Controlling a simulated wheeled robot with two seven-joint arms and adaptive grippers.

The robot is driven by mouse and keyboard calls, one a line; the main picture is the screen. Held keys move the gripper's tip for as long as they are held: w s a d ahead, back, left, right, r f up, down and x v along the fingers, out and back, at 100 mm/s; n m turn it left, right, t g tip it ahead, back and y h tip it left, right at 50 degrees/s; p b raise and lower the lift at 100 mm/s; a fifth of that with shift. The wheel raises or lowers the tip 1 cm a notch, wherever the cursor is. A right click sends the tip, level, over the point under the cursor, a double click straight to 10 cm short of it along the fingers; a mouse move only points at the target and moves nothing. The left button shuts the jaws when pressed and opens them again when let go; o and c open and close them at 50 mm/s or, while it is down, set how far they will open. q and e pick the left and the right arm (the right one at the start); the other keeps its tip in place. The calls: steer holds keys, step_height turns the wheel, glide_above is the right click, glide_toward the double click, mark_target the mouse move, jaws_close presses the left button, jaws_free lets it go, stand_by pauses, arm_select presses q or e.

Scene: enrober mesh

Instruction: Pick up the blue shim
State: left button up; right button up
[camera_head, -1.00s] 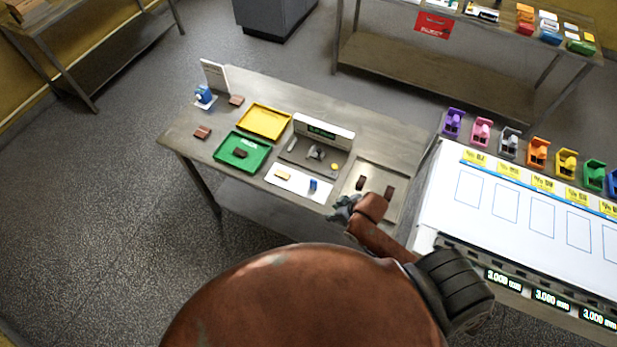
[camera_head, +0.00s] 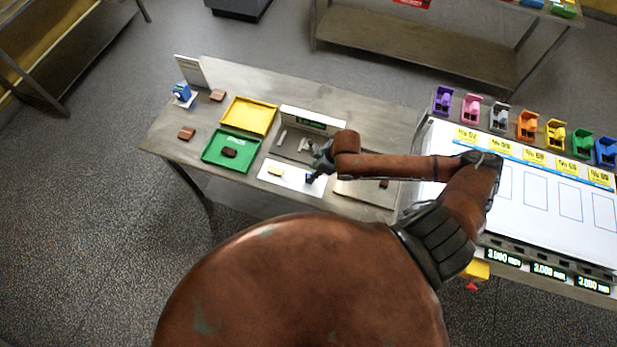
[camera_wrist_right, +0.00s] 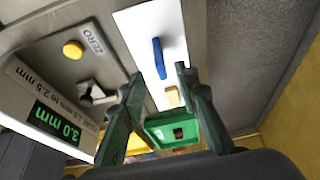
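The blue shim (camera_wrist_right: 158,57) lies on a white card (camera_wrist_right: 140,30) in the right wrist view, its long side running up the picture. In the head view the blue shim (camera_head: 309,179) shows small and dark beside my right gripper (camera_head: 317,165), which is over the card (camera_head: 298,184). In the right wrist view my right gripper (camera_wrist_right: 163,90) has its two fingers spread apart with nothing between them. The shim appears ahead of the fingertips and not touched. My left gripper is not in view.
A cream block (camera_head: 275,171) shares the card. A green tray (camera_head: 209,153), a yellow tray (camera_head: 229,112) and a gauge with a display (camera_wrist_right: 58,122) reading 3.0 mm stand close by. Coloured holders (camera_head: 527,125) line the white board (camera_head: 540,235) at right.

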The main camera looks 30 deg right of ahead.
steer(key=x, duration=0.3)
steer(key=shift+w+a+f+p, duration=0.15)
steer(key=shift+a+f+p, duration=0.1)
steer(key=shift+p, duration=0.15)
steer(key=shift+f, duration=0.2)
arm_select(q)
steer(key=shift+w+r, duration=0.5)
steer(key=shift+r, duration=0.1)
arm_select(e)
jaws_close()
